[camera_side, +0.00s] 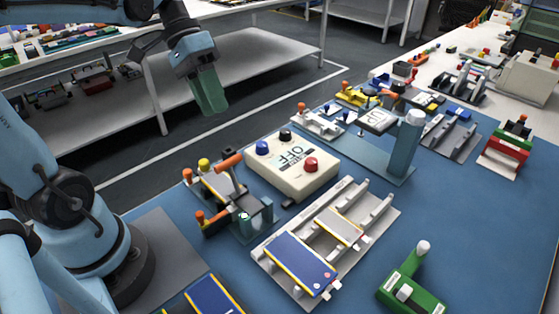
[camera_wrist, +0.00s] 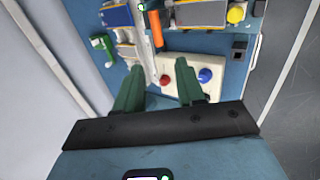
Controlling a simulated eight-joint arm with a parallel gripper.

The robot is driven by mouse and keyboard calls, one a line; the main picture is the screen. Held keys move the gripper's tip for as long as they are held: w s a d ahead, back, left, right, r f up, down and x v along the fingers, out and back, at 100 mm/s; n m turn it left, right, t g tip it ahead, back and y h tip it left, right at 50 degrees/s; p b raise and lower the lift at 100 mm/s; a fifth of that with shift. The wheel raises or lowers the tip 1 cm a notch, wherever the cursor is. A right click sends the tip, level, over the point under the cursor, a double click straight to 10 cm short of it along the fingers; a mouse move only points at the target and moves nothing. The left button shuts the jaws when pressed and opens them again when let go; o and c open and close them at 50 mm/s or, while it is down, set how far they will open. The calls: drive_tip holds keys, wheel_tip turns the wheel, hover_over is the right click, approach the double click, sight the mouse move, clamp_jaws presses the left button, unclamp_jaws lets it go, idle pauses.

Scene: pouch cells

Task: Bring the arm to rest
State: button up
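My gripper (camera_side: 210,108) hangs raised at the upper middle of the side view, above and behind the blue work mat (camera_side: 450,215), with its green fingers pointing down. In the wrist view the two green fingers of my gripper (camera_wrist: 159,67) stand apart with nothing between them. It is open, empty and clear of the things below. A blue pouch cell (camera_side: 300,265) and a smaller grey one (camera_side: 340,227) lie in the pale rack (camera_side: 385,213). Another blue cell (camera_side: 212,298) lies at the front edge of the side view.
A cream control box (camera_side: 262,178) with an OFF display stands mid-mat. Beside it is an orange-handled clamp fixture (camera_side: 240,217). A blue-grey post stand (camera_side: 405,150) rises behind, and a green clamp (camera_side: 410,283) stands front right. A white shelf bench (camera_side: 245,70) lies behind my gripper.

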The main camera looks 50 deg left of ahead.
sight(240, 159)
drive_tip(key=shift+x, duration=6.05)
drive_tip(key=shift+r, duration=0.1)
drive_tip(key=v, duration=1.2)
drive_tip(key=shift+x, duration=6.2)
drive_tip(key=shift+d+r, duration=0.35)
drive_tip(key=shift+r, duration=0.1)
